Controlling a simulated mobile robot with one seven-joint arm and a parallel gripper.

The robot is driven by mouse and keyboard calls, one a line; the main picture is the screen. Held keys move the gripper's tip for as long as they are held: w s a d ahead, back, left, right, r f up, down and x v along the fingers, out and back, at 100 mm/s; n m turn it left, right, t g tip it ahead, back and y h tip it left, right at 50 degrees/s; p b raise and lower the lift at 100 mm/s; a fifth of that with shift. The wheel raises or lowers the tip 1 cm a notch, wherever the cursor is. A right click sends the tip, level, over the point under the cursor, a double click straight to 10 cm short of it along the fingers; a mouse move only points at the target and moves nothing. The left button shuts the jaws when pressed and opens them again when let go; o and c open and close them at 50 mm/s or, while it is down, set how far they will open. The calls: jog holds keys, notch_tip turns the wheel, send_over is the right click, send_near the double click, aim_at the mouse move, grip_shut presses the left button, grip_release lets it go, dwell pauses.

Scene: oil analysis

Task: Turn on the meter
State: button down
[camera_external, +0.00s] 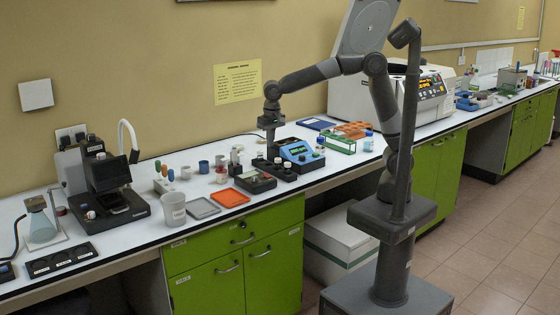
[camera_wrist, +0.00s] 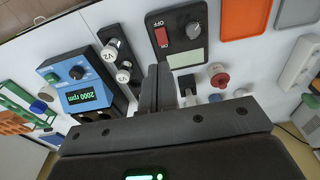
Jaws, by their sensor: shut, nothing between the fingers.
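A black box (camera_wrist: 178,18) has a red rocker switch (camera_wrist: 161,37), a round knob (camera_wrist: 193,29) and a blank pale panel (camera_wrist: 186,58); it looks like the meter. In the external view this box (camera_external: 256,183) lies near the bench's front edge. A blue device (camera_wrist: 80,80) beside it has a lit green display reading 2000 rpm; it also shows in the external view (camera_external: 297,153). My gripper (camera_external: 270,138) is shut and empty above the bench, behind the black box. In the wrist view its fingers (camera_wrist: 158,68) point near the pale panel, with the switch beyond them.
A black strip (camera_wrist: 118,60) with white knobs marked V1 and V2 stands between the blue device and the black box. An orange tray (camera_external: 229,197) and a grey tray (camera_external: 202,208) lie left of the box. Small cups and bottles (camera_external: 221,174) stand behind it.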

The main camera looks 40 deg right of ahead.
aim_at(266, 174)
jog(key=shift+r, duration=0.2)
jog(key=shift+w+t, duration=0.3)
jog(key=shift+w, duration=0.45)
jog(key=f, duration=0.4)
jog(key=w+f, duration=0.1)
jog(key=f, duration=0.8)
jog(key=shift+w+f, duration=0.3)
jog(key=shift+w, duration=0.1)
jog(key=shift+w+f, duration=0.1)
